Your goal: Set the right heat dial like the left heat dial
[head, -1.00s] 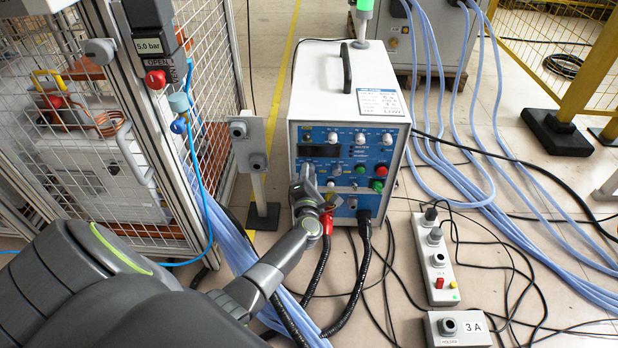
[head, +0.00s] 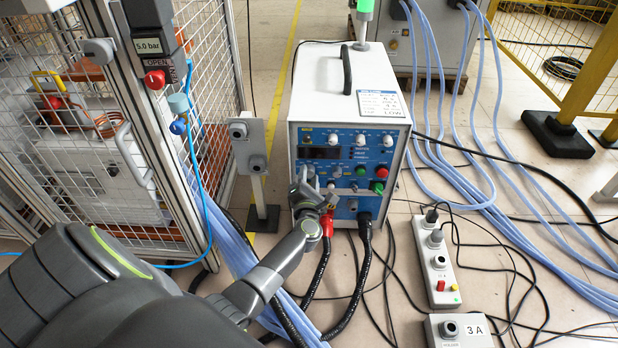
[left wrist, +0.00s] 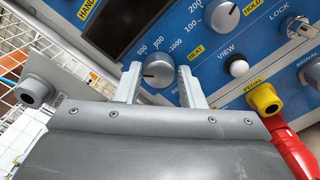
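The heater's front panel (head: 345,160) faces me in the head view. In the left wrist view a grey dial (left wrist: 158,73) sits beside a yellow HEAT label (left wrist: 196,51), its dark pointer mark toward the picture's left. A second grey dial (left wrist: 222,17) sits further up and right, near a HOLD label; its mark points to the upper right. I cannot tell which is the task's right heat dial. My left gripper (left wrist: 159,85) is open, one finger on each side of the first dial, with gaps visible. It hides the panel's lower left in the head view (head: 312,187). My right gripper is out of view.
A red connector (head: 327,222) and black cables hang below the panel. A yellow PEDAL socket (left wrist: 265,100) and a white VIEW button (left wrist: 238,67) lie right of the fingers. A grey post box (head: 247,145) stands left of the heater, near the mesh cage.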

